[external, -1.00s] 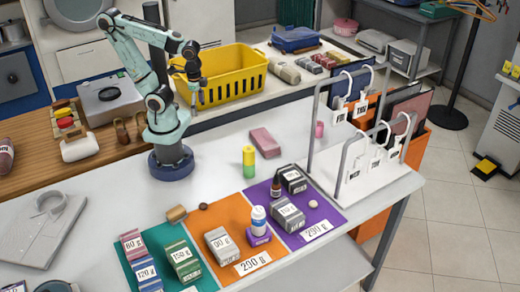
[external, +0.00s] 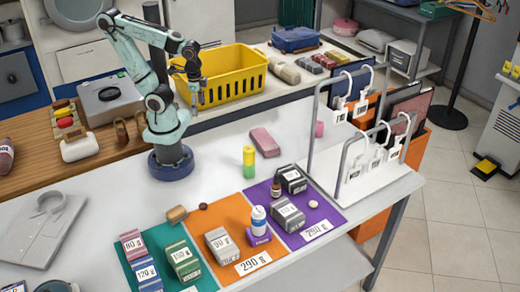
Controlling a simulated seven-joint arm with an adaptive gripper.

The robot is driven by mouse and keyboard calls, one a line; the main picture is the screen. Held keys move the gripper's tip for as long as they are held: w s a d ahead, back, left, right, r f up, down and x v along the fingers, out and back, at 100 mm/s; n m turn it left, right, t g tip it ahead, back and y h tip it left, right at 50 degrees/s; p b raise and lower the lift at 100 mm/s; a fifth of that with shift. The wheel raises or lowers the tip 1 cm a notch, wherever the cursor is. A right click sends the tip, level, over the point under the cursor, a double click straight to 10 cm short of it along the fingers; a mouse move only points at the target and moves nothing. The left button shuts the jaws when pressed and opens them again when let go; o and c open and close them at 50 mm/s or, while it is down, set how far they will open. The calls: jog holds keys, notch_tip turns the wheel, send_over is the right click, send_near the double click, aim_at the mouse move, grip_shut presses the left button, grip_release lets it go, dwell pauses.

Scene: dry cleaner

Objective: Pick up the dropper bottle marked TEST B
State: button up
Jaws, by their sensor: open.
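A small brown bottle with a dark cap (external: 276,188) stands upright on the purple mat, close beside a dark grey box. No TEST B mark is readable on either bottle at this size. My gripper (external: 197,101) is open and empty, pointing down in front of the yellow basket, far behind and left of both bottles.
Several boxes stand on the green (external: 147,247), orange (external: 227,213) and purple (external: 318,211) mats. A yellow-green cylinder (external: 249,163) and a pink block (external: 264,142) stand behind them. A grey rail frame (external: 345,150) with white hangers is at right.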

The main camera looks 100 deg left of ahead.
jog(key=w+r+n+t, duration=0.2)
jog(key=w+r, duration=0.1)
jog(key=w, duration=0.2)
jog(key=n, duration=0.2)
send_over(276, 180)
jog(key=w+a, duration=0.2)
notch_tip(276, 180, down, 10)
jog(key=shift+m+g+h, duration=0.3)
jog(key=shift+g+h, duration=0.1)
jog(key=shift+g, duration=0.5)
jog(key=f, duration=0.4)
jog(key=s+d+f, duration=0.1)
jog(key=f, duration=0.4)
jog(key=s+f, duration=0.1)
jog(key=f, duration=0.3)
jog(key=shift+d+f, duration=0.15)
jog(key=shift+f, duration=0.8)
jog(key=shift+c, duration=0.3)
